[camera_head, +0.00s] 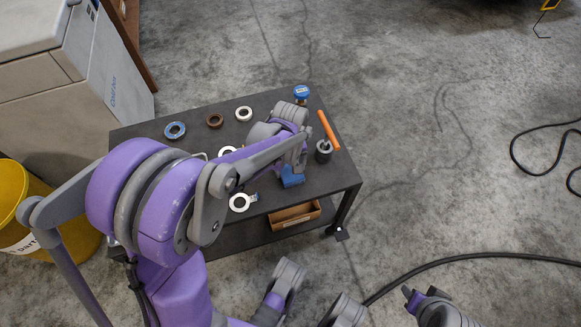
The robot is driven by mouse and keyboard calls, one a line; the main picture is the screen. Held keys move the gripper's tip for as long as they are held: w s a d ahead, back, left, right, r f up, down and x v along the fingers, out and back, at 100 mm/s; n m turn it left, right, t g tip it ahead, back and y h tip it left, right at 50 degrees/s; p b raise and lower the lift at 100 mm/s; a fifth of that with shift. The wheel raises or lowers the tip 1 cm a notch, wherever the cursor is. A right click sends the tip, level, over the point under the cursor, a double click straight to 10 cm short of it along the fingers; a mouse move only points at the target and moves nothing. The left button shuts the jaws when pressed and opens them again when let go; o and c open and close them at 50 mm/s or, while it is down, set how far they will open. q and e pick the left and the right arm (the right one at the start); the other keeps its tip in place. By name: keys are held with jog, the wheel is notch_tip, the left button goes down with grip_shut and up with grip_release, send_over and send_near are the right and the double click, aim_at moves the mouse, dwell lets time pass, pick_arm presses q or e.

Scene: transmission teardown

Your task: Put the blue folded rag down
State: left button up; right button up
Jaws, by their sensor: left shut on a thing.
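The blue folded rag (292,178) shows just below my left gripper (292,165), over the right half of the dark cart top (335,174). My left gripper is shut on the rag; its arm hides much of the cart's middle. I cannot tell whether the rag touches the cart top. Parts of my right arm show at the bottom, but I cannot make out its gripper.
A cardboard box (296,215) sits on the lower shelf. A yellow bin (12,190) stands left.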

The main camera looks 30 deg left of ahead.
aim_at(290, 169)
pick_arm(q)
jog(key=shift+f, duration=0.1)
jog(key=o, duration=1.5)
jog(key=shift+c, duration=0.2)
notch_tip(290, 169, up, 11)
jog(key=p, duration=0.4)
jog(key=s+d+m+t, duration=0.2)
jog(key=s+m, duration=0.3)
jog(key=s, duration=0.3)
jog(key=s+d+m+t, duration=0.2)
jog(key=s+d+m, duration=0.2)
jog(key=s, duration=0.4)
jog(key=shift+s+d+r+m, duration=0.3)
jog(key=shift+s+r+m, duration=0.1)
jog(key=shift+m, duration=0.1)
